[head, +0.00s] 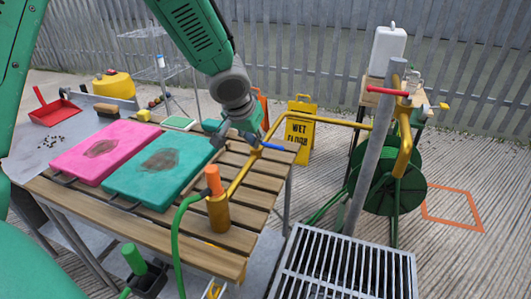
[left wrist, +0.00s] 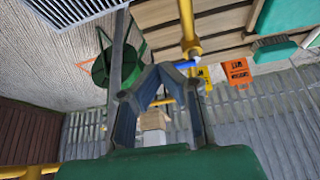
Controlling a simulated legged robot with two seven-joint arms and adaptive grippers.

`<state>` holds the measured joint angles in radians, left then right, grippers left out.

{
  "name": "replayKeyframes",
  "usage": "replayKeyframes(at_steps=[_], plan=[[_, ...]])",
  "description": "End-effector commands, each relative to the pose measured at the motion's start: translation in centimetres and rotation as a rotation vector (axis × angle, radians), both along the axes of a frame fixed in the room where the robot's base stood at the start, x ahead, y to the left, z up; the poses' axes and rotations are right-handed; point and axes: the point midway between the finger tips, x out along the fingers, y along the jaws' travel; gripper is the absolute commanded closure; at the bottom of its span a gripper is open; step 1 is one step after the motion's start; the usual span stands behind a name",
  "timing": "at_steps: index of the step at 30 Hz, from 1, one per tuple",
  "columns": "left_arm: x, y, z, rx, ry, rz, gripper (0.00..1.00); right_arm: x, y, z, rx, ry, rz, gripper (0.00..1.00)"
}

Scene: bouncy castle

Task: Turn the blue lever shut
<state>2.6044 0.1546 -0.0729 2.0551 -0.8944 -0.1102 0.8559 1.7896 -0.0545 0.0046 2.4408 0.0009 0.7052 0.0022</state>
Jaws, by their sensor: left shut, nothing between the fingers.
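The blue lever (head: 280,147) sits on a yellow pipe (head: 240,176) above the slatted table. It sticks out to the right, across the pipe. In the left wrist view the blue lever (left wrist: 186,64) shows just right of the fingertips. My left gripper (head: 240,139) is beside the pipe, left of the lever, partly covered by its own arm. In the left wrist view the fingers of the left gripper (left wrist: 155,70) meet at their tips with nothing between them. I cannot tell whether they touch the lever. My right gripper is not in view.
A pink board (head: 110,150) and a teal board (head: 150,185) lie on the table (head: 225,240). An orange-topped yellow fitting (head: 217,212) with a green hose stands at its front. A red lever (head: 387,91), grey post (head: 372,150) and green hose reel (head: 385,180) stand right.

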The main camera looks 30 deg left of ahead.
Motion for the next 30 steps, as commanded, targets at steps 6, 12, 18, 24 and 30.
replayKeyframes(at_steps=[6, 12, 18, 24, 30], plan=[[1.6, 0.3, -3.6, 0.003, 0.006, 0.001, 1.00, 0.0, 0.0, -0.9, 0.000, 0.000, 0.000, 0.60], [3.5, 0.6, -7.5, 0.003, 0.004, 0.003, 1.00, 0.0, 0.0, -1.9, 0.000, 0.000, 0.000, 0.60], [6.1, 1.0, -7.8, -0.003, -0.001, 0.006, 1.00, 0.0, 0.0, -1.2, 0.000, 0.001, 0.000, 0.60], [7.7, 1.2, -7.6, -0.001, 0.001, 0.005, 1.00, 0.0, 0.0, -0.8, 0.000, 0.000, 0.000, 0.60], [8.0, 1.3, -7.6, 0.002, 0.002, 0.004, 1.00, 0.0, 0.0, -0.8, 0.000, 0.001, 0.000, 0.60]])
